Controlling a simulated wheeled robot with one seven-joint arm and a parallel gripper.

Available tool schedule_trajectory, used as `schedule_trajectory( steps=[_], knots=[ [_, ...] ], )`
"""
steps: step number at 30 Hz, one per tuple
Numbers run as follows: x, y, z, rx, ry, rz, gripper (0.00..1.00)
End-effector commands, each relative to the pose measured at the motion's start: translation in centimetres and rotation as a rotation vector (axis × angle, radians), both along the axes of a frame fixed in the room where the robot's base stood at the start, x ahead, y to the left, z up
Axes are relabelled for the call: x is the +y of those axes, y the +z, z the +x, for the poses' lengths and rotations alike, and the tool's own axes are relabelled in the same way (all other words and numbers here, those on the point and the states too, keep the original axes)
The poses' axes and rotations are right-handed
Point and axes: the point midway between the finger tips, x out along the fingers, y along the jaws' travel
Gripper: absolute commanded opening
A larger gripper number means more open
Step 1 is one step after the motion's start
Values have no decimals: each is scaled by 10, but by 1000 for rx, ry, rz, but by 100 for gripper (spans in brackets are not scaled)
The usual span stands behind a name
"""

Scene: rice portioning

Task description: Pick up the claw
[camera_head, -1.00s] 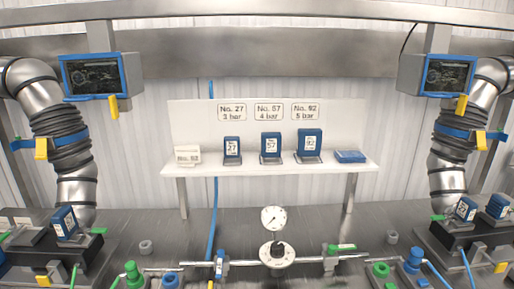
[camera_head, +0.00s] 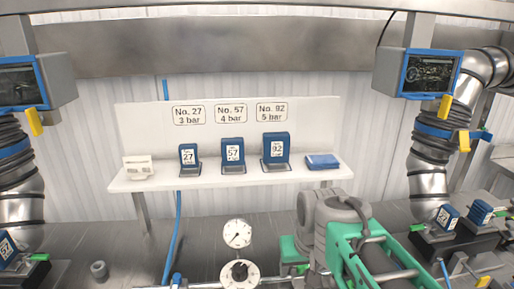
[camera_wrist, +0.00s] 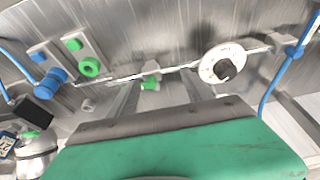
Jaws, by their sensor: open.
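No part is labelled as a claw, and I cannot tell which thing it is. On the white shelf (camera_head: 225,178) in the head view stand three blue blocks with labels: 27 (camera_head: 189,159), 57 (camera_head: 232,155) and 92 (camera_head: 276,150). A small white part (camera_head: 138,167) sits at the shelf's left end, and a flat blue part (camera_head: 322,161) lies at its right end. My grey and green gripper (camera_head: 340,222) is in front of the shelf, low and right of centre. It is open, with no held thing visible. Its fingertips are not clear.
A pressure gauge (camera_head: 237,233) and a round white valve (camera_head: 239,273) stand on the steel bench below the shelf. A blue hose (camera_head: 178,235) hangs left of them. Green knobs (camera_wrist: 88,67) show in the wrist view.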

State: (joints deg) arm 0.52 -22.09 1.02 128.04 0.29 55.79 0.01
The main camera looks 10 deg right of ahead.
Motion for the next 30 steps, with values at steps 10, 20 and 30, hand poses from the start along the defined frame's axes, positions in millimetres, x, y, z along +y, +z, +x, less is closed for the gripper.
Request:
schedule_trajectory(
  steps=[10,20,30],
  knots=[
    [14,194,236,-64,21,0,88],
    [13,208,301,-89,17,1,100],
    [5,163,322,-87,12,1,100]
  ],
)
